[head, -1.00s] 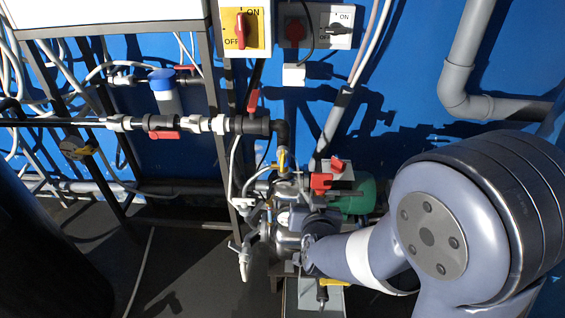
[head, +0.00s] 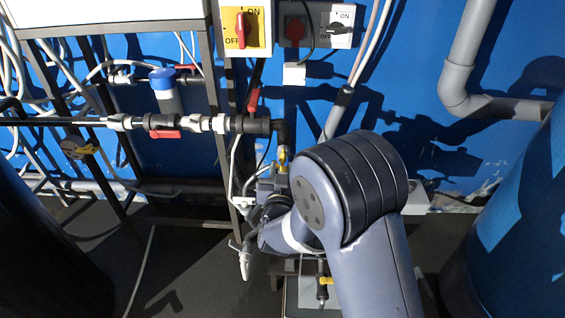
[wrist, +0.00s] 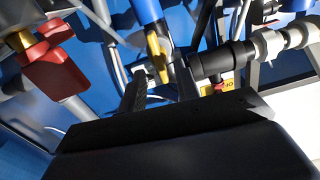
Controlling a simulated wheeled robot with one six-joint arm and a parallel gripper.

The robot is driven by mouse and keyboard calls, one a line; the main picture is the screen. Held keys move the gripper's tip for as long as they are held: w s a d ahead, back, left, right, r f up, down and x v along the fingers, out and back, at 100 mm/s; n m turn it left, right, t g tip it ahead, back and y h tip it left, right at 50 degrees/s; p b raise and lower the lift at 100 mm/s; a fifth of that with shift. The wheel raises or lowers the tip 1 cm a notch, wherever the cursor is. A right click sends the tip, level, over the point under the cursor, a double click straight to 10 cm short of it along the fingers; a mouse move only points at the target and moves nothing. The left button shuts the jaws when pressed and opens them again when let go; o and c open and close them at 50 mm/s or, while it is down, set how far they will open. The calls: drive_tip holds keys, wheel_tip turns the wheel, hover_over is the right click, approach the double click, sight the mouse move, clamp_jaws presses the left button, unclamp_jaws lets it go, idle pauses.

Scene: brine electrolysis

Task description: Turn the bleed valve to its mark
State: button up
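A small valve with a yellow handle (head: 282,158) sits below the black pipe elbow in the head view. No label shows, so I cannot confirm that it is the bleed valve; its mark cannot be made out. A yellow handle (wrist: 157,52) shows in the wrist view just beyond my fingertips. My gripper (wrist: 160,82) has its two dark fingers apart, with a gap between them lined up with this handle. Whether they touch it I cannot tell. In the head view my gripper (head: 266,182) is partly hidden by my arm, beside the valve.
A red-handled valve (wrist: 52,62) stands close at left in the wrist view. A black and white pipe (head: 190,123) runs just above my gripper. Another yellow-handled fitting (head: 322,290) is low down by my arm. A yellow switch box (head: 244,28) hangs on the wall.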

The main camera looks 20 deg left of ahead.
drive_tip(key=shift+x, duration=1.5)
clamp_jaws()
